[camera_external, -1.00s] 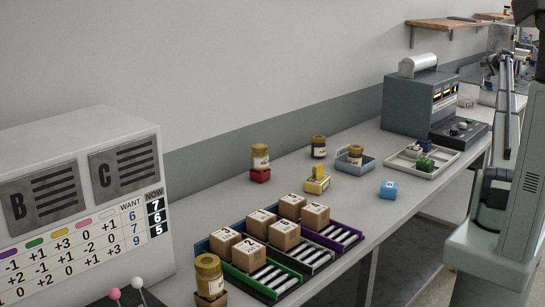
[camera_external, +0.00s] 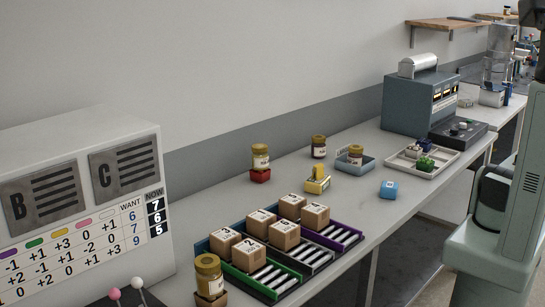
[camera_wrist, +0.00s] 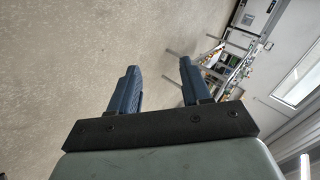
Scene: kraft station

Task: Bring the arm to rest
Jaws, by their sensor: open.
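My gripper (camera_wrist: 160,80) shows in the wrist view with its two dark blue fingers apart and nothing between them. Beyond the fingers I see bare speckled floor and, at the upper right, distant furniture. In the external view only part of my arm shows at the right edge; my gripper is outside that picture. My arm stands clear of the grey bench (camera_external: 375,215).
Numbered boxes (camera_external: 285,234) stand on coloured roller lanes (camera_external: 330,236). Jars, a blue block (camera_external: 388,190), a tray (camera_external: 447,160) and a grey-blue machine (camera_external: 410,104) stand farther along. A score board (camera_external: 85,205) is at the left.

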